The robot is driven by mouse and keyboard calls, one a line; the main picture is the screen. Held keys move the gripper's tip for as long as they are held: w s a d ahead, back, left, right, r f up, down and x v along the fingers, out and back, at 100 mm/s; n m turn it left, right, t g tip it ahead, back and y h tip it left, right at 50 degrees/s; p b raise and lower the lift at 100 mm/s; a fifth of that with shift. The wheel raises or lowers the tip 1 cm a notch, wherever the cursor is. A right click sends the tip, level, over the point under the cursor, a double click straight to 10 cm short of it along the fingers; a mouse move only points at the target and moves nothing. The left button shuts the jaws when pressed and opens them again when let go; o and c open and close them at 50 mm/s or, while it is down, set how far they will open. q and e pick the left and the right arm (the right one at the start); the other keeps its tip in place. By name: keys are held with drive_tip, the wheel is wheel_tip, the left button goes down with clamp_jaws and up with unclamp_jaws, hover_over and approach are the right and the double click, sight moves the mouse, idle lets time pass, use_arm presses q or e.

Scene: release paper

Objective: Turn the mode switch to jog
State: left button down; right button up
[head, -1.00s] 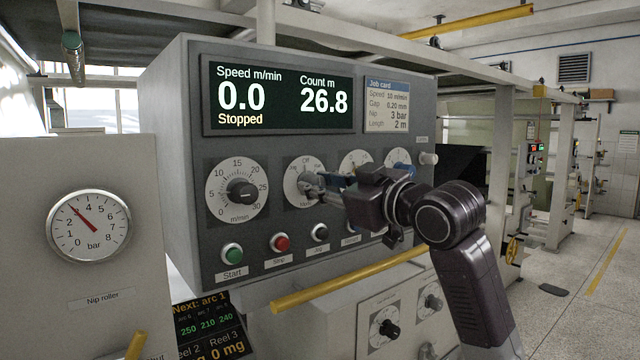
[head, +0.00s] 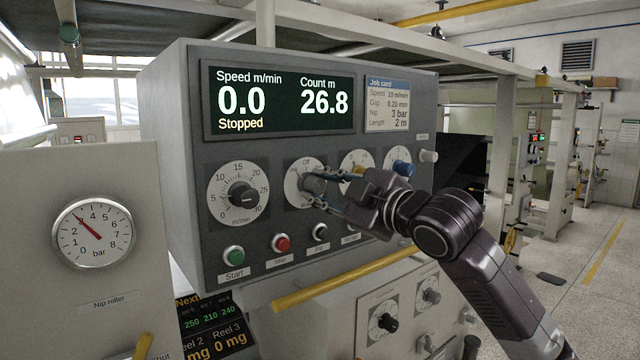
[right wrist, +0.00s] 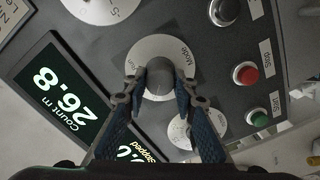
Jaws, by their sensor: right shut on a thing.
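The mode switch is a grey round knob on a white dial (head: 296,196), in the panel's row of dials, right of the speed dial. "Off" shows at the dial's top in the head view. My right gripper (head: 321,187) reaches in from the right, its two fingers one above and one below the knob. In the right wrist view, the knob (right wrist: 160,72) sits between the blue-grey fingers (right wrist: 160,88), which are shut on it; "Mode" reads on its dial. The knob's pointer mark cannot be made out. My left gripper is not in view.
The display (head: 280,100) reads 0.0, 26.8, Stopped. Green (head: 233,257) and red (head: 281,243) buttons sit below. A yellow rail (head: 340,280) runs under the panel.

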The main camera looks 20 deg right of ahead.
drive_tip(key=shift+f, duration=0.1)
idle(0.3)
drive_tip(key=o, duration=1.2)
drive_tip(key=shift+c, duration=0.2)
drive_tip(key=shift+s+d, duration=0.2)
drive_tip(key=shift+s, duration=0.35)
drive_tip(key=v, duration=1.1)
drive_tip(key=shift+a, duration=0.1)
